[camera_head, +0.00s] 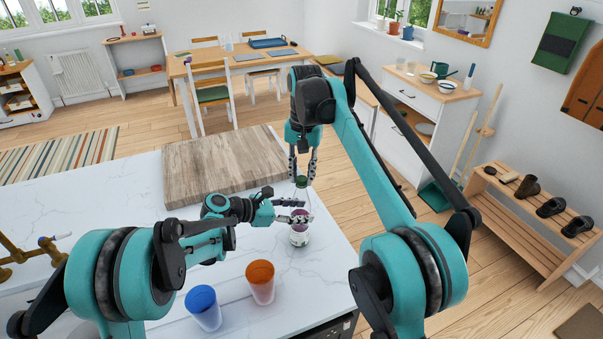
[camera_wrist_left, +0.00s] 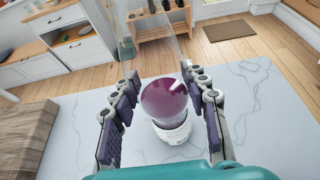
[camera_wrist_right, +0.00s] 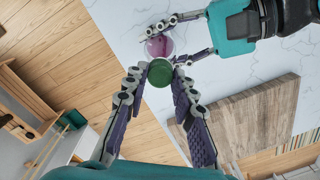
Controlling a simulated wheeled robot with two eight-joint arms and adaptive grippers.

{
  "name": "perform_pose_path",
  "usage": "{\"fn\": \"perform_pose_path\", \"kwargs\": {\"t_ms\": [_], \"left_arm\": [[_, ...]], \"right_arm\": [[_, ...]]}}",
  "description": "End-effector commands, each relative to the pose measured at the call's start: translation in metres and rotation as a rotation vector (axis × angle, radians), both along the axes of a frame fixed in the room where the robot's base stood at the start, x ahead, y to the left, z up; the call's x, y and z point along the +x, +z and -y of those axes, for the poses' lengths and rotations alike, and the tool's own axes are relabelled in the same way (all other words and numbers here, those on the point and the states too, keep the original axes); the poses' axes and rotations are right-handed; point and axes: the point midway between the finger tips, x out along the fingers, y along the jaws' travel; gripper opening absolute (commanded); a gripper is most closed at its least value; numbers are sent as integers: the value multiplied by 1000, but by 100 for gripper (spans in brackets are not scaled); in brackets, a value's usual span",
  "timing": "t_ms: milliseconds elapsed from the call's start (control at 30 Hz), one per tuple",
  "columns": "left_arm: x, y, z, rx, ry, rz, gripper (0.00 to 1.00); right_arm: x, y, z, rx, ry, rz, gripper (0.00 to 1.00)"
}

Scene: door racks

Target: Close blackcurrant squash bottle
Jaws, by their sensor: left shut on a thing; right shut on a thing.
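The blackcurrant squash bottle (camera_head: 299,238) stands upright on the white marble counter near its right edge. It has a purple body and a white label, and its upper part is clear. My left gripper (camera_head: 303,210) is shut around it from the left; in the left wrist view the purple body (camera_wrist_left: 165,99) sits between the fingers. My right gripper (camera_head: 302,177) points down over the bottle, shut on a green cap (camera_head: 301,182). The cap (camera_wrist_right: 160,72) also shows between the fingertips in the right wrist view, over the bottle (camera_wrist_right: 158,46). I cannot tell whether cap and neck touch.
An orange cup (camera_head: 261,283) and a blue cup (camera_head: 203,308) stand on the counter (camera_head: 322,285) in front of my left gripper. A wooden board (camera_head: 222,165) lies behind it. A brass tap (camera_head: 30,253) is at the left. The counter's right edge is close to the bottle.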

Motion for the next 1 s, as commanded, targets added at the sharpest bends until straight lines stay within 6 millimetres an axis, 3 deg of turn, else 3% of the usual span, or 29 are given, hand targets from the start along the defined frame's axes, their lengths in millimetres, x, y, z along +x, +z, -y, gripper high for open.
{"fn": "perform_pose_path", "kwargs": {"t_ms": [200,333,467,500,567,867,1000], "left_arm": [[1,-2,-2,4,4,-1,0],[1,-2,-2,4,4,-1,0],[1,-1,-2,4,5,-1,0],[1,-1,-2,4,5,-1,0],[1,-1,-2,4,5,-1,0],[1,-1,-1,5,3,1,0],[1,-1,-1,5,3,1,0]], "right_arm": [[-2,0,0,-6,-530,-18,0],[-2,0,0,-9,-763,-25,0],[-2,0,0,-8,-747,-25,0],[-2,0,0,-8,-747,-25,31],[-2,0,0,-8,-746,-25,46],[-1,0,0,-8,-745,-24,46],[0,14,1,-7,-745,-22,46]]}}
